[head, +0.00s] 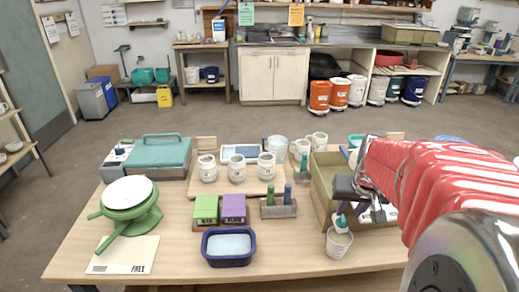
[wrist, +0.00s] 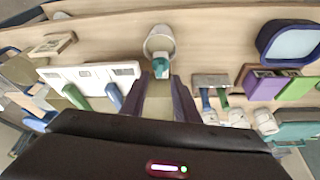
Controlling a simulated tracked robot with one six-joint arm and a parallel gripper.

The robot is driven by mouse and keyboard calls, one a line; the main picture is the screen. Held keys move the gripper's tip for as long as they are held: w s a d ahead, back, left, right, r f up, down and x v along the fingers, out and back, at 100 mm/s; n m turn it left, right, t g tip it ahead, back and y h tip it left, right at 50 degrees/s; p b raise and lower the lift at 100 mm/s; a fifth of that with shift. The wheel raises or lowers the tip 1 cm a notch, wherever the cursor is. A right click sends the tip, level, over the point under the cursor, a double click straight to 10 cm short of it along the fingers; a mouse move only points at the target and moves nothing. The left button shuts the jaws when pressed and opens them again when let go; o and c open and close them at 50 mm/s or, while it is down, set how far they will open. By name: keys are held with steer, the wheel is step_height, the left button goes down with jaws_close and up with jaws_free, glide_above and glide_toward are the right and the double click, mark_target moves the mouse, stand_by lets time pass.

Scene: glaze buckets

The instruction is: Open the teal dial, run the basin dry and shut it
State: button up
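A navy basin (head: 228,260) with pale blue contents stands at the table's front middle; it is also at the upper right of the wrist view (wrist: 264,42). A small teal-and-white piece (head: 341,222) sticks up from a pale cup (head: 339,245) right of the basin. I cannot tell whether it is the teal dial. In the wrist view the teal piece (wrist: 160,68) shows between the fingertips of my gripper (wrist: 155,82), which are spread apart with a gap on each side of it. My gripper (head: 365,200) is above and slightly right of the cup.
A green block (head: 205,207) and a purple block (head: 233,207) stand behind the basin. Several white jars (head: 236,169), a teal case (head: 155,158) and a green turntable (head: 125,215) fill the back and left. The front edge is mostly clear.

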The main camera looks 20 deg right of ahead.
mark_target(344, 219)
steer(key=shift+x, duration=2.85)
steer(key=shift+w, duration=0.1)
jaws_close()
